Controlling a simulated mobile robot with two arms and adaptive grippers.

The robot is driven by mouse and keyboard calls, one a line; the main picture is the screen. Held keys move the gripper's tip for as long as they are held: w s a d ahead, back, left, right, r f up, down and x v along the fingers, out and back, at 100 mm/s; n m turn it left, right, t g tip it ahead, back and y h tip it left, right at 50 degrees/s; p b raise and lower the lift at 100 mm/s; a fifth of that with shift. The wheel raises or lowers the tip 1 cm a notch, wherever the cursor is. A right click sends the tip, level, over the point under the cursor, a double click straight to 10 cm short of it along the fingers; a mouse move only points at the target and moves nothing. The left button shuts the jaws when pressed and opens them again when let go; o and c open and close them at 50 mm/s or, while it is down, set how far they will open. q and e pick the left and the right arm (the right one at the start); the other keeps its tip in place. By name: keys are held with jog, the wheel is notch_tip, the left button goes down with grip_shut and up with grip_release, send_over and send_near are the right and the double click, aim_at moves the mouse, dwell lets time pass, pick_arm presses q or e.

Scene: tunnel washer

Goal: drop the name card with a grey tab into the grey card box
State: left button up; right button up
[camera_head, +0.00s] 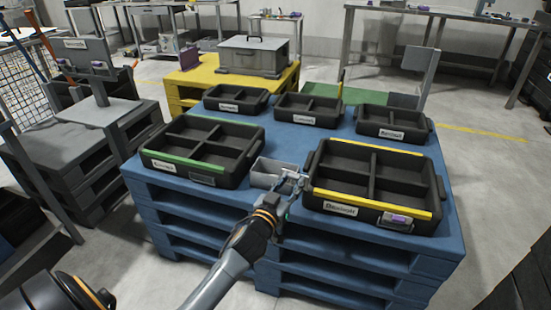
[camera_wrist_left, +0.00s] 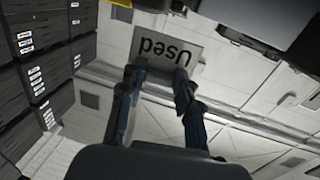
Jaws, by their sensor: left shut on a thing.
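The grey card box (camera_head: 268,179) is a small open light-grey box on the blue table, between the two front black trays. My left gripper (camera_head: 291,184) is at its right front side, close to the box rim. My right gripper is not in view.
A green-edged tray (camera_head: 152,157) stands left of the box and a yellow-edged tray (camera_head: 367,204) close on the right, a purple tab on its front. Several smaller black trays stand behind. A grey case (camera_head: 253,56) sits on a yellow pallet.

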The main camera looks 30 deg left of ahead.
pick_arm(q)
jog(key=w+a+f+y+b, duration=0.1)
jog(key=w+a, duration=0.1)
jog(key=a, duration=0.2)
jog(key=w+a+f+n+y+b, duration=0.1)
jog(key=w+a+b, duration=0.1)
jog(key=a, duration=0.2)
jog(key=w+a+f+b, duration=0.1)
jog(key=w+a+b, duration=0.1)
jog(key=w+a, duration=0.1)
jog(key=shift+a+f+n+g+y, duration=0.2)
jog(key=shift+a+n+g+y, duration=0.15)
jog(key=shift+a, duration=0.4)
jog(key=shift+f+b, duration=1)
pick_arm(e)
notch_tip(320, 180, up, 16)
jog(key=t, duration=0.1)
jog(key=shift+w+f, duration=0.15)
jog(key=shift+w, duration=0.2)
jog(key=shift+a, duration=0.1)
pick_arm(q)
jog(key=o, duration=0.9)
jog(key=shift+o, duration=0.2)
